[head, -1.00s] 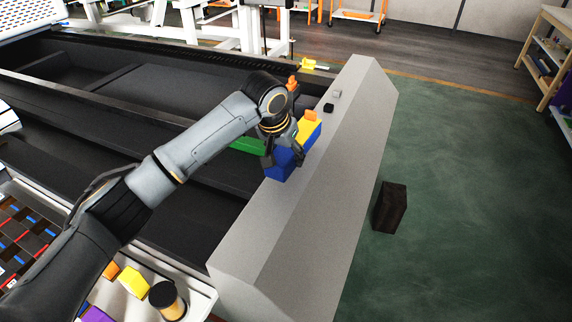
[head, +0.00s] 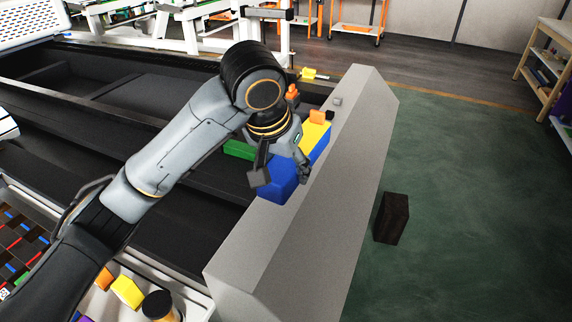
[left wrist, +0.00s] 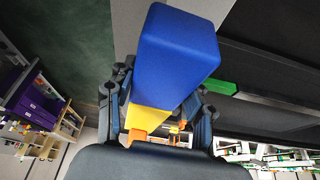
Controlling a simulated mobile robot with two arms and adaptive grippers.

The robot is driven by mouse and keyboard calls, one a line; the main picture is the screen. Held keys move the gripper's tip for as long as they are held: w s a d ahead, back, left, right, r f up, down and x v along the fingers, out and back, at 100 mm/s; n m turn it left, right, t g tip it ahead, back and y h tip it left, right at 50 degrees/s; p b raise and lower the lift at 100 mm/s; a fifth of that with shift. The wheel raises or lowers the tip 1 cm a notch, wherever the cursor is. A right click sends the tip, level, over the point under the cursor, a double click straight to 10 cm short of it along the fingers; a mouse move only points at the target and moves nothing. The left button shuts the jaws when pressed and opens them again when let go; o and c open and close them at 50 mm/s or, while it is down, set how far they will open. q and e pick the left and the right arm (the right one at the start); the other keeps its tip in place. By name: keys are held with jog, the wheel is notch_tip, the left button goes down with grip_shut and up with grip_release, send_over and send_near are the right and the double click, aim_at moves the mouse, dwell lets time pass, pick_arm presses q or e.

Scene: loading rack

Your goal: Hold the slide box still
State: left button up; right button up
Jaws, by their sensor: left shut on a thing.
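A box with a blue end (head: 277,186) and a yellow upper part (head: 315,136) is at the light grey ledge, with a small orange piece (head: 317,117) at its far end. My left gripper (head: 282,176) is shut on the blue part, with a finger on either side. In the left wrist view the blue face (left wrist: 178,45) sits between the fingers, with the yellow part (left wrist: 150,118) beyond it. I cannot tell whether the box rests on the ledge or is slightly raised. My right gripper is not in view.
The sloped grey ledge (head: 300,235) runs beside the dark rack bed (head: 185,240). A green block (head: 239,149) lies left of the gripper. A small black cube (head: 330,115) and a grey one (head: 338,101) sit beyond the box. A dark block (head: 391,218) stands on the open green floor.

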pick_arm(q)
jog(key=shift+w+r+p, duration=0.15)
jog(key=shift+w+p, duration=0.4)
jog(key=shift+w, duration=0.25)
jog(key=w+p, duration=0.7)
jog(key=w, duration=0.5)
jog(key=shift+w, duration=0.2)
jog(key=shift+a+f, duration=0.1)
jog(key=shift+f, duration=0.15)
jog(key=shift+f+b, duration=1.2)
jog(key=shift+f, duration=5.15)
